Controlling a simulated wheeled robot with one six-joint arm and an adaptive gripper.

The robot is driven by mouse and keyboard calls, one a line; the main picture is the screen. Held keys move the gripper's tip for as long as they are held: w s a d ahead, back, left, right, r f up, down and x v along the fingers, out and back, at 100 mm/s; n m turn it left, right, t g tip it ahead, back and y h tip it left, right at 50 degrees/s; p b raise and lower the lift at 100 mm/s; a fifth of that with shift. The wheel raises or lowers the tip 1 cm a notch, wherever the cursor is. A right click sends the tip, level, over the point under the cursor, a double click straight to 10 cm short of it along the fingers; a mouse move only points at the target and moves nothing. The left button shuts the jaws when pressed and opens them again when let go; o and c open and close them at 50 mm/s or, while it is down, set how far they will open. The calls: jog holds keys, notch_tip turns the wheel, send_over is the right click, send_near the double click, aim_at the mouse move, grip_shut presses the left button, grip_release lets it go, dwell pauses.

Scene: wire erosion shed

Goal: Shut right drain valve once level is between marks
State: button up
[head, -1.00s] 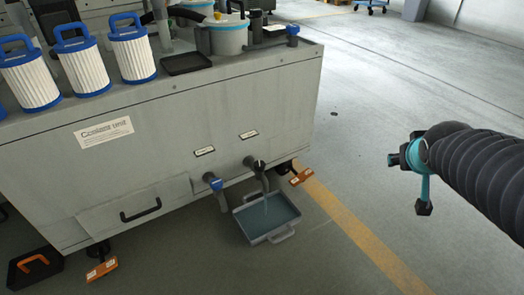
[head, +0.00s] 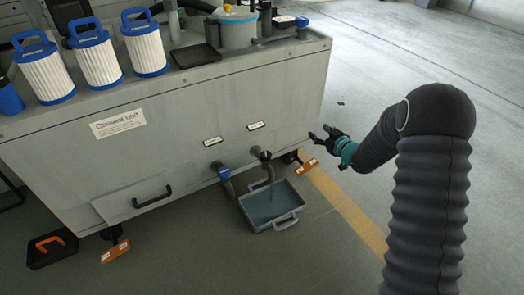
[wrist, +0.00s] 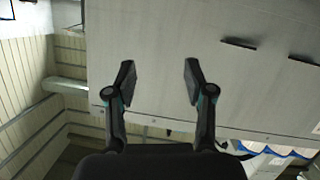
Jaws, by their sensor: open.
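The right drain valve (head: 261,154), with a dark handle, sits low on the front of the grey coolant unit (head: 170,125). A thin stream of liquid runs from its spout into a grey tray (head: 285,222) on the floor. The tray holds bluish liquid. The left valve (head: 221,171) has a blue handle and shows no stream. My gripper (head: 325,134) is to the right of the right valve, apart from it. In the wrist view my gripper (wrist: 158,77) is open and empty before the unit's panel. I cannot make out any level marks.
Several white filters with blue caps (head: 97,63) and a lidded pot (head: 237,28) stand on the unit. The floor at right is open.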

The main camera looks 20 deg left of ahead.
jog(key=s+a+f+n+g+y+p, duration=0.1)
jog(key=s+a+f+n+g+y, duration=0.1)
jog(key=s+a+f+y, duration=0.35)
jog(key=g+y, duration=0.1)
jog(key=g, duration=0.1)
send_near(266, 156)
jog(key=shift+n, duration=0.4)
jog(key=x, duration=1.3)
jog(key=shift+w+f+p, duration=0.3)
jog(key=shift+w+f, duration=0.05)
jog(key=shift+f, duration=0.05)
